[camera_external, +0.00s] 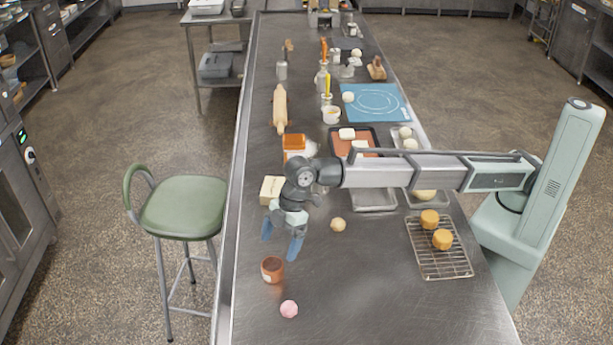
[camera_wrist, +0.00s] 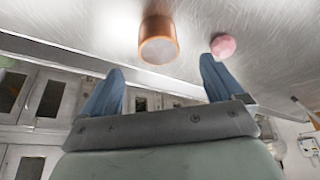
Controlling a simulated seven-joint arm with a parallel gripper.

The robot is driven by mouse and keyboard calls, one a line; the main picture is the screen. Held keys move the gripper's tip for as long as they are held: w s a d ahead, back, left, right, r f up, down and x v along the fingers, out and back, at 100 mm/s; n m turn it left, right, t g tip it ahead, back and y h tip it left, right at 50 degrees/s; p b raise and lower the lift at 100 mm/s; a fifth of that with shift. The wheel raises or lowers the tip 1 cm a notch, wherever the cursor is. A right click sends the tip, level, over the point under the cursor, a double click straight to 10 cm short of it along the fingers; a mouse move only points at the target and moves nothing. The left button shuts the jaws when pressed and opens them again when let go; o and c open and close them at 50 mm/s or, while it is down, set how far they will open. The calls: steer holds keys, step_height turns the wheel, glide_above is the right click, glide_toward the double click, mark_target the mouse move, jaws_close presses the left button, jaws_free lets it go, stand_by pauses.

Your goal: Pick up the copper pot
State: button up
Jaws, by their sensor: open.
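The copper pot (camera_external: 272,269) is a small round copper-coloured vessel standing on the steel counter near its left front edge. It also shows in the wrist view (camera_wrist: 158,42), at the top, beyond and between my fingers. My gripper (camera_external: 282,243) has two blue fingers spread apart with nothing between them. In the external view it hangs above the counter, just behind the pot and a little to its right. In the wrist view, the fingers (camera_wrist: 160,85) do not touch the pot.
A pink ball (camera_external: 289,309) lies right of and in front of the pot. A pale dough ball (camera_external: 338,225), a butter-like block (camera_external: 271,190) and a cooling rack (camera_external: 440,262) with two orange buns are nearby. The front of the counter (camera_external: 390,315) is clear.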

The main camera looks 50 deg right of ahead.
mark_target(273, 263)
steer(key=shift+x, duration=4.15)
steer(key=shift+w, duration=0.1)
steer(key=c, duration=1.3)
steer(key=shift+o, duration=0.2)
